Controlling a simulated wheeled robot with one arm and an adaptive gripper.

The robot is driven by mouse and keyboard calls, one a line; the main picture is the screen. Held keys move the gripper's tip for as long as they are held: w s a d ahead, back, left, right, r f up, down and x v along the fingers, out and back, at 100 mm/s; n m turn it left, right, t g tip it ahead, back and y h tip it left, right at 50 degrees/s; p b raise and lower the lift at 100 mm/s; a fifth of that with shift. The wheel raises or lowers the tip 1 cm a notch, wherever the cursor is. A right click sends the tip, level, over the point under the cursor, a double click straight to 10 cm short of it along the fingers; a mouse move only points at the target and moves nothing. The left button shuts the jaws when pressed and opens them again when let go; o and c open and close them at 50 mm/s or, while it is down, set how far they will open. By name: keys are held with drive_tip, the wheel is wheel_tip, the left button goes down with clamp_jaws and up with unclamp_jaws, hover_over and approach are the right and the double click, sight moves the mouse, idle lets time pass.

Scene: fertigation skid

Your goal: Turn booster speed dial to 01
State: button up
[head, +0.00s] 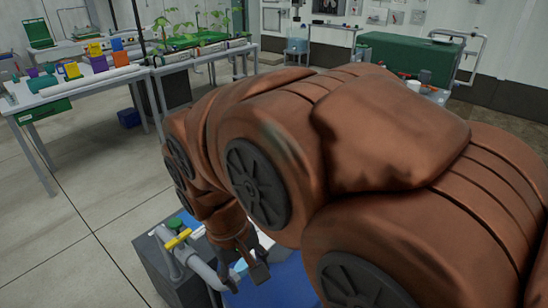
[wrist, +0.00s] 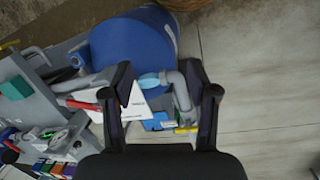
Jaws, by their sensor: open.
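My gripper (wrist: 158,88) is open and empty in the wrist view, its two dark fingers spread apart. In the head view my gripper (head: 243,268) hangs low over the skid, partly hidden by my copper arm. A light blue round part (wrist: 149,80) shows between the fingers, beside a grey pipe elbow (wrist: 180,90). A small blue box (wrist: 158,122) lies in view just below them. I cannot tell which part is the booster speed dial, and no dial number is readable.
A large blue drum (wrist: 130,48) stands beyond the fingers. Grey pipes with a yellow handle (head: 178,239) run close to my gripper at left. A white sign (wrist: 122,102) and a red-handled part (wrist: 82,105) are nearby. Open floor (wrist: 265,90) lies at right.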

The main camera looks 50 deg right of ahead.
drive_tip(key=w+d+f+m+h+b, duration=0.1)
drive_tip(key=w+d+m+h+b, duration=0.45)
drive_tip(key=w+d, duration=0.7)
drive_tip(key=w+d+f+m+h+b, duration=0.25)
drive_tip(key=w+d+b, duration=0.55)
drive_tip(key=w+d, duration=0.5)
drive_tip(key=w+d+f+m+h+b, duration=0.2)
drive_tip(key=w+d+f+m+b, duration=0.1)
drive_tip(key=w+d+f+b, duration=0.35)
drive_tip(key=w+d+f+m+h+b, duration=0.25)
drive_tip(key=w+d+b, duration=0.25)
drive_tip(key=w+d, duration=0.4)
drive_tip(key=x, duration=0.8)
drive_tip(key=shift+s+f+t, duration=0.15)
drive_tip(key=shift+s+t, duration=0.15)
drive_tip(key=shift+s, duration=0.1)
drive_tip(key=shift+c, duration=0.3)
clamp_jaws()
drive_tip(key=shift+a, duration=0.1)
